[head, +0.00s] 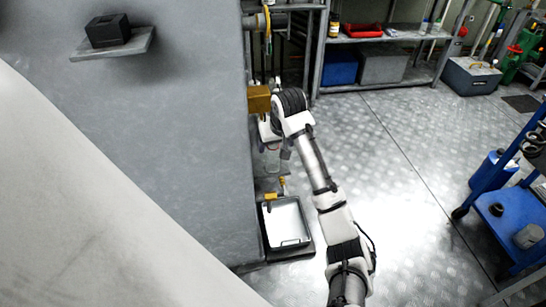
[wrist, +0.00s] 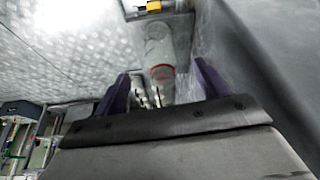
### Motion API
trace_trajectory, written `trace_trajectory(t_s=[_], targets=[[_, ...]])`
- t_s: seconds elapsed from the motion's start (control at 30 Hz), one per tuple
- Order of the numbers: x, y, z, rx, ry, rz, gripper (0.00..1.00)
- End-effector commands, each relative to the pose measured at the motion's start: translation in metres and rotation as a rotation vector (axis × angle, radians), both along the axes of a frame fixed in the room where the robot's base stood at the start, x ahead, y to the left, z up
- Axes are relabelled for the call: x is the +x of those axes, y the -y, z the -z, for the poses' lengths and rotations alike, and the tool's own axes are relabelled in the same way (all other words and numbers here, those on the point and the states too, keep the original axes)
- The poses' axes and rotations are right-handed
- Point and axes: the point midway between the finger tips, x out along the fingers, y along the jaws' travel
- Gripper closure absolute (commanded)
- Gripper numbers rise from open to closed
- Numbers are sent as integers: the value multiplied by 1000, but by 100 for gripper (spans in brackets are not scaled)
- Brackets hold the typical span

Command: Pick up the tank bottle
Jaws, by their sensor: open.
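The tank bottle (wrist: 159,50) looks like a clear, upright-looking cylinder with a red ring at its near end in the wrist view. It lies between and beyond the two purple fingers of my gripper (wrist: 160,84), which are spread apart with nothing clamped between them. In the head view a pale, see-through shape that seems to be the bottle (head: 272,160) shows beside the grey wall, just below my wrist. My fingers are mostly hidden there by the wrist. Whether a finger touches the bottle, I cannot tell.
A grey wall block (head: 170,130) stands close on the left of my arm. A yellow fitting (head: 282,184) and a black-rimmed tray (head: 287,222) lie below. A blue cart (head: 510,215) stands at right. The metal floor between is clear.

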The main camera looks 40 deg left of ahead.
Motion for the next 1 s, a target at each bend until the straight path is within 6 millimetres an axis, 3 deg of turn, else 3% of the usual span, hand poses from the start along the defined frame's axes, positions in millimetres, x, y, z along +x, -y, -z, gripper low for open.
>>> trace_trajectory(t_s=[0.1, 0.37, 0.63, 0.93, 1.0], targets=[[4, -6, 18, 0, -2, 1, 26], [9, -14, 36, 1, 1, -1, 26], [20, -28, 70, 1, 1, -1, 26], [21, -30, 75, 3, 3, -1, 26], [21, -30, 75, 3, 3, -1, 33]])
